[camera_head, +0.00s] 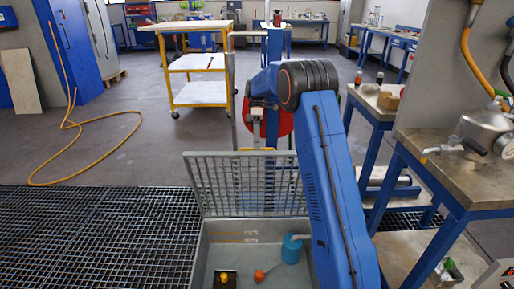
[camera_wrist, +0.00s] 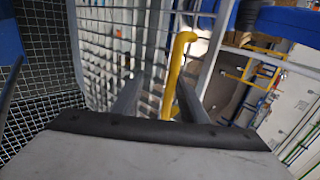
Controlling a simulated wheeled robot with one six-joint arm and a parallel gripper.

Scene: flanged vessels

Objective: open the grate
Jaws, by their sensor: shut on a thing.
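The grate (camera_head: 225,180) is a grey metal lattice panel, standing steeply raised at the far side of a grey-walled pit (camera_head: 212,262). A yellow handle (camera_head: 258,149) shows at its top edge; the wrist view shows it as a bent yellow bar (camera_wrist: 177,72). My gripper (camera_wrist: 160,88) has its two fingers on either side of this bar and is shut on it. In the head view my blue arm reaches over the pit and covers the right part of the grate. The fingertips are hard to make out there.
In the open pit are a blue container (camera_head: 292,250), an orange ball-ended item (camera_head: 259,275) and a small dark box (camera_head: 226,280). Dark floor grating (camera_head: 95,235) lies left. A workbench (camera_head: 455,180) stands close right. A yellow trolley (camera_head: 197,65) stands behind.

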